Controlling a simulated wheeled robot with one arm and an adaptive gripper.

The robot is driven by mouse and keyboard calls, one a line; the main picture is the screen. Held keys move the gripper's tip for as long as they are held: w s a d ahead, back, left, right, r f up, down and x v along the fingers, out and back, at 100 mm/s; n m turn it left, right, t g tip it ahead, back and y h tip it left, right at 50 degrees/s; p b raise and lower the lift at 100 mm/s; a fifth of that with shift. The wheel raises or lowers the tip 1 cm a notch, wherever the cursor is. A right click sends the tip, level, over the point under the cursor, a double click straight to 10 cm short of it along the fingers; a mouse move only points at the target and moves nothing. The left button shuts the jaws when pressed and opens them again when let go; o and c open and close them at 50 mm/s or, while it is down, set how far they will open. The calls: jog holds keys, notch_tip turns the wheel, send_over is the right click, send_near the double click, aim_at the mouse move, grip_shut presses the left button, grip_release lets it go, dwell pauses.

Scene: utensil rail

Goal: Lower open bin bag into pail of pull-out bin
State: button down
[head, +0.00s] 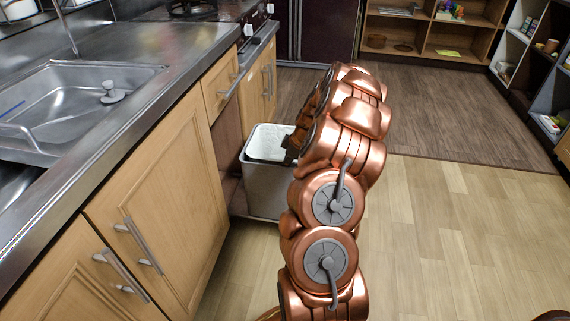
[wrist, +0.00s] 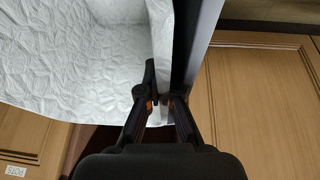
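The grey pail (head: 265,190) stands upright on the pull-out at the open cabinet in the head view. The white bin bag (head: 266,143) shows inside the pail's rim; how deep it reaches is hidden. In the wrist view the crinkled bag (wrist: 75,55) fills the upper left, and a strip of it runs down between my fingers. My gripper (wrist: 160,98) appears closed on this edge, beside a dark upright wall that is probably the pail's. In the head view my gripper (head: 290,151) is at the pail's right rim, mostly hidden by my arm.
The steel counter with a sink (head: 75,100) lies at left, above wooden cabinet doors (head: 165,190) with bar handles. A lower shelf unit (head: 450,35) stands at the back. The wooden floor (head: 460,220) to the right is clear.

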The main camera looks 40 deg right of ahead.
jog(key=shift+s+a+f, duration=0.2)
jog(key=shift+a+f, duration=0.15)
jog(key=shift+f, duration=0.35)
jog(key=c, duration=1.9)
grip_release()
jog(key=shift+a+f, duration=0.1)
jog(key=shift+f, duration=0.05)
jog(key=o, duration=0.5)
jog(key=shift+s+a, duration=0.1)
jog(key=shift+o, duration=0.8)
jog(key=shift+r+p, duration=0.35)
jog(key=shift+r, duration=2)
notch_tip(320, 180, up, 8)
jog(key=p, duration=0.1)
jog(key=shift+w+d, duration=0.2)
jog(key=shift+d, duration=0.2)
